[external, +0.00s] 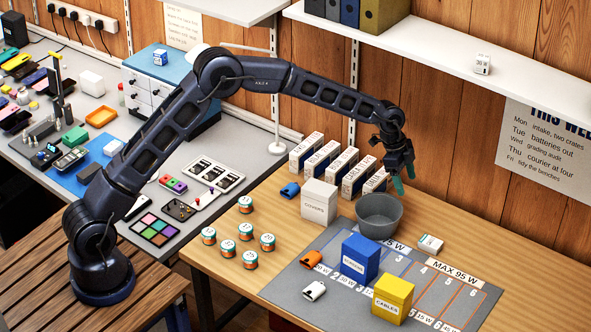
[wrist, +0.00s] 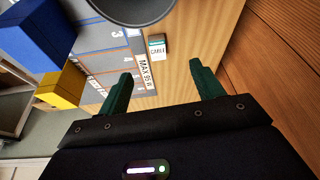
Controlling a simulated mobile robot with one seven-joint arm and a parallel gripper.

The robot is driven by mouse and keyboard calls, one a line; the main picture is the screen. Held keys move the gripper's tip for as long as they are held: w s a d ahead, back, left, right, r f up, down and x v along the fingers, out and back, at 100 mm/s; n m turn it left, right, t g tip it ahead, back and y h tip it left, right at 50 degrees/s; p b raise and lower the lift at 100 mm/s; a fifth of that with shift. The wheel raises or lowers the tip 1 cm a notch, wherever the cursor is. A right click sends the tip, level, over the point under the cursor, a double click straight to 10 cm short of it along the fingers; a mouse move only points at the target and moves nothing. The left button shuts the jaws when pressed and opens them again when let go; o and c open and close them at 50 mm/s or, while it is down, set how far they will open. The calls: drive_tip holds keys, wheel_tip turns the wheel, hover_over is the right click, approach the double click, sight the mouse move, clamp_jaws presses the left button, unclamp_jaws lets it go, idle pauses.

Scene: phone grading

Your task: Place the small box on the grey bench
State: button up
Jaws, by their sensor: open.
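A small white box (external: 430,243) with a dark label lies on the wooden table, right of the grey bucket. In the wrist view the small box (wrist: 157,47) shows a teal-and-white side and lies ahead of my fingers, roughly between their lines. My gripper (external: 399,181) hangs above the bucket's far right rim in the external view, pointing down. In the wrist view my gripper (wrist: 160,82) is open, its two green fingers wide apart with nothing between them. The grey bench (external: 262,143) runs along the left and back, holding phones, trays and tools.
The grey bucket (external: 379,216) stands close to the small box. A blue box (external: 360,258), a yellow box (external: 393,299) and a white COVERS box (external: 319,200) stand nearby. A white shelf (external: 420,51) hangs above. Several tins (external: 245,204) stand front left.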

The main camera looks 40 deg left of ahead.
drive_tip(key=m, duration=0.1)
approach(430, 241)
drive_tip(key=shift+g+h, duration=0.3)
drive_tip(key=f, duration=0.2)
drive_tip(key=w+d+f, duration=0.1)
drive_tip(key=f, duration=0.1)
drive_tip(key=shift+x, duration=2.55)
drive_tip(key=shift+s, duration=0.2)
drive_tip(key=c, duration=1.2)
drive_tip(key=shift+o, duration=0.2)
drive_tip(key=shift+r, duration=0.1)
